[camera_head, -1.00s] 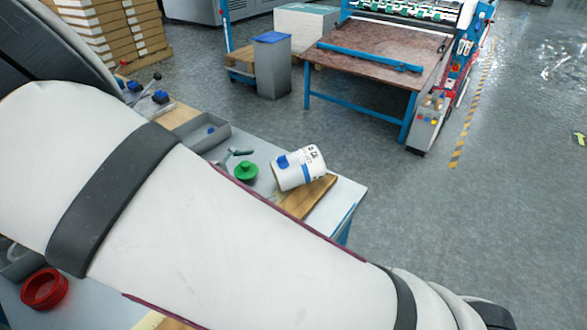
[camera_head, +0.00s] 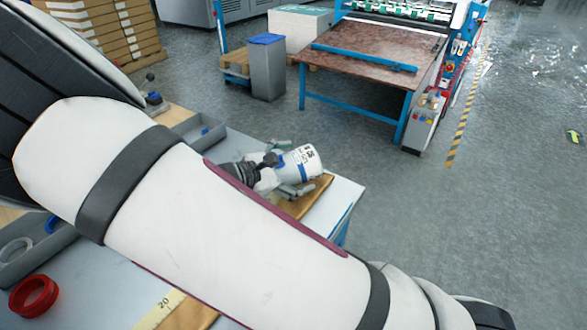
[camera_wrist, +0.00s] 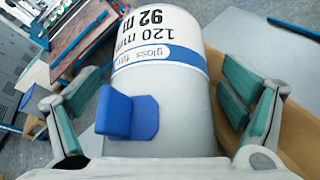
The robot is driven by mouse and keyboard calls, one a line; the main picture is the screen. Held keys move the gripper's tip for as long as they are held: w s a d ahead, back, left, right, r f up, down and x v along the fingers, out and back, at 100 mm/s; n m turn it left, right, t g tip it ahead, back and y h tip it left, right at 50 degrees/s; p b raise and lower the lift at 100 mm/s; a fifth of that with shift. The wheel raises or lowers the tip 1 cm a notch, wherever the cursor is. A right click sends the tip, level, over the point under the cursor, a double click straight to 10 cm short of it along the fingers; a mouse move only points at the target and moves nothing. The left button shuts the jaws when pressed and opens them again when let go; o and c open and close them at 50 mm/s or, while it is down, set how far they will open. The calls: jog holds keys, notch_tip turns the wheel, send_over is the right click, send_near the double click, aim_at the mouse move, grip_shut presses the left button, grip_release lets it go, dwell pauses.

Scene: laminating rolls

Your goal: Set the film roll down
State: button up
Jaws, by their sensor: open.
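The film roll (camera_head: 306,163) is white with a blue band and black print. It lies on its side at the wooden board (camera_head: 318,192) near the table's right corner; its exact contact with the board is hard to see. My gripper (camera_head: 290,170) is at the roll's near end, fingers apart on either side of it. In the wrist view the roll (camera_wrist: 190,100), with a blue tab (camera_wrist: 125,115) on its near part, is between the green-padded fingers. Gaps show between the pads and the roll, so the gripper is open.
The grey table (camera_head: 85,270) holds a red ring (camera_head: 34,296), a grey tray (camera_head: 195,130) and a ruler strip (camera_head: 160,310). My arm hides much of the table. Beyond it stand a grey bin (camera_head: 267,75) and a machine with a brown table (camera_head: 380,65).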

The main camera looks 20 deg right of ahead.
jog(key=c, duration=1.5)
jog(key=shift+c, duration=0.7)
jog(key=shift+r, duration=0.15)
